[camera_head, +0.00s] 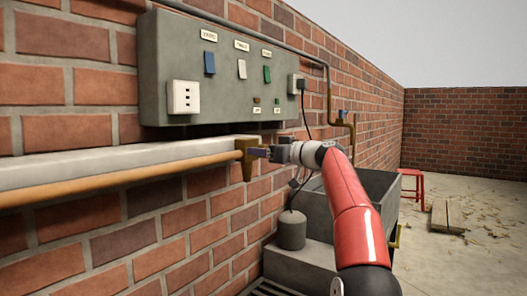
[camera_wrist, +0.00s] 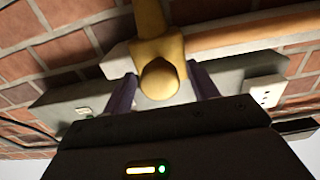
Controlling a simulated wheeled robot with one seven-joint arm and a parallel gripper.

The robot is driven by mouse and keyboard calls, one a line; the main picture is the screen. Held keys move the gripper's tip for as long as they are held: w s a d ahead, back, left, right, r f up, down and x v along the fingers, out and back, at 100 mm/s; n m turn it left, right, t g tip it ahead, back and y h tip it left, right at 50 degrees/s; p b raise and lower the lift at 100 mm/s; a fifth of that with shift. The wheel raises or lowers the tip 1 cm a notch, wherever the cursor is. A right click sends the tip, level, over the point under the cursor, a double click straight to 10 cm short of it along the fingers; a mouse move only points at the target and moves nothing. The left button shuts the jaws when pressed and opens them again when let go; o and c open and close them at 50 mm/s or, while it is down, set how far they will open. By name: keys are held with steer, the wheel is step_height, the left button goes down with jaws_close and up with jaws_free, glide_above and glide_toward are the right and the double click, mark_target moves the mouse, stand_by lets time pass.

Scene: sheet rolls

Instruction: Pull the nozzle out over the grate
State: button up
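My gripper (camera_head: 259,152) reaches the nozzle from the right in the head view. In the wrist view the fingers of my gripper (camera_wrist: 162,82) are apart, one on each side of the brass end, with narrow gaps showing. The grate (camera_head: 268,288) is on the floor at the bottom of the head view, largely cut off.
A grey panel (camera_head: 215,105) with switches and sockets hangs above the rail. A copper pipe (camera_head: 100,183) runs under the rail. A grey trough (camera_head: 375,187) and a grey cylinder (camera_head: 291,231) stand below my arm.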

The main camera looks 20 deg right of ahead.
steer(key=b+v, duration=0.3)
steer(key=v, duration=0.4)
steer(key=shift+s+d, duration=0.25)
steer(key=shift+s, duration=0.05)
stand_by(0.4)
